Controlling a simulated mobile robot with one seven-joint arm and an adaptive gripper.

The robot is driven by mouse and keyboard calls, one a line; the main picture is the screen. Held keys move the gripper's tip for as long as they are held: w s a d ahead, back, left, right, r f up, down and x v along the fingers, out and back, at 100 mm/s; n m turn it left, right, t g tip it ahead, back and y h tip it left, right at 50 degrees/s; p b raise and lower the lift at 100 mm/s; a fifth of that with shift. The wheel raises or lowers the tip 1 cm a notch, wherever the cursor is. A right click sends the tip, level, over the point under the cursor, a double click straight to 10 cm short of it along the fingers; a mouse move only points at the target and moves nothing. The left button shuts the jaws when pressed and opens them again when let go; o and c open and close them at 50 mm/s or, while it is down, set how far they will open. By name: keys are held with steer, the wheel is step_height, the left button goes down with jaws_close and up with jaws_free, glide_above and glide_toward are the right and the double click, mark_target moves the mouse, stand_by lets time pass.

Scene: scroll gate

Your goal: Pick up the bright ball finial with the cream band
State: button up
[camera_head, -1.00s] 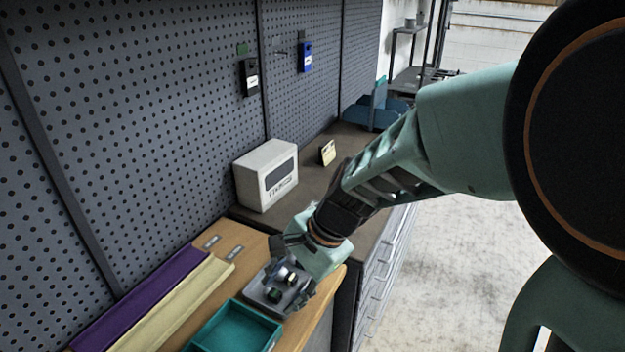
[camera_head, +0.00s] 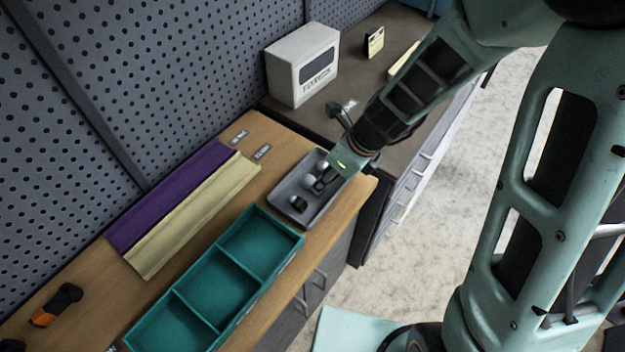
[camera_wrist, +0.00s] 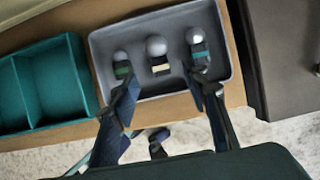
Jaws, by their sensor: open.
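The bright ball finial with the cream band (camera_wrist: 157,48) is the middle one of three in the grey tray (camera_wrist: 103,77) in the wrist view. A green-banded finial (camera_wrist: 121,63) lies to its left and a teal-banded one (camera_wrist: 195,42) to its right. My gripper (camera_wrist: 165,82) is open, its fingertips apart on either side of the cream-banded finial's lower end, with nothing held. In the head view my gripper (camera_head: 325,180) is over the tray's right side, partly hiding the finials.
A teal divided box (camera_head: 215,283) stands left of the tray (camera_head: 322,215). Purple (camera_head: 170,195) and cream (camera_head: 195,215) channels lie behind the box. A white box-shaped device (camera_head: 302,65) stands at the back on the dark bench. The wooden bench's front edge is close to the tray.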

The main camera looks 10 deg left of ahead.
steer(key=shift+b+x, duration=0.65)
steer(key=shift+x, duration=2.5)
steer(key=shift+a+r, duration=0.1)
steer(key=shift+a, duration=0.1)
steer(key=shift+w, duration=0.1)
jaws_close()
